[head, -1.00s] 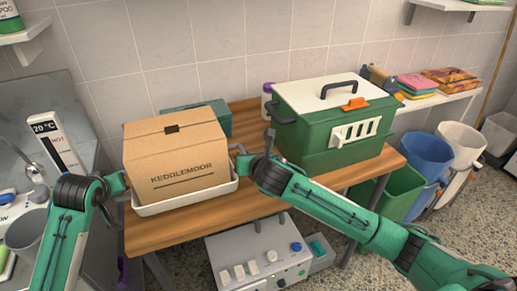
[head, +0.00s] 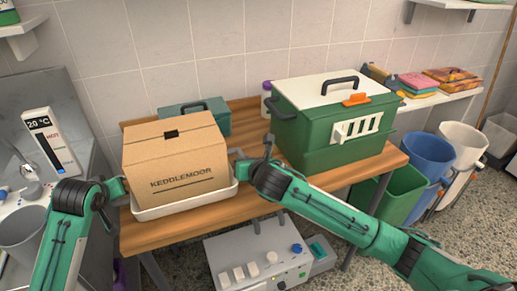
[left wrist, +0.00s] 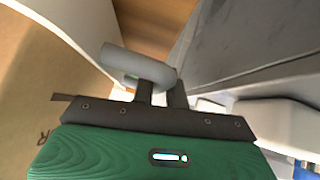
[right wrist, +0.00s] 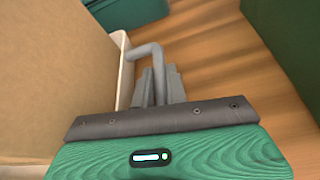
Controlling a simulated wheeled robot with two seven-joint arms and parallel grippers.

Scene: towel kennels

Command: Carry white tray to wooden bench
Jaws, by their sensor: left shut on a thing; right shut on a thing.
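The white tray (head: 190,203) carries a large cardboard box (head: 175,165) marked KEDDLEMOOR. It is over the left part of the wooden bench (head: 262,208); I cannot tell whether its underside touches the wood. My left gripper (head: 123,184) is shut on the tray's left grey handle, which shows in the left wrist view (left wrist: 138,64). My right gripper (head: 240,168) is shut on the right grey handle, seen in the right wrist view (right wrist: 150,52). The tray looks about level. The box hides the tray's inside and far rim.
A green kennel (head: 330,120) with a white lid stands on the bench, right of the tray. A teal case (head: 208,116) is behind the box. A grey control unit (head: 262,263) is below the bench front. A metal sink counter lies left; bins stand right.

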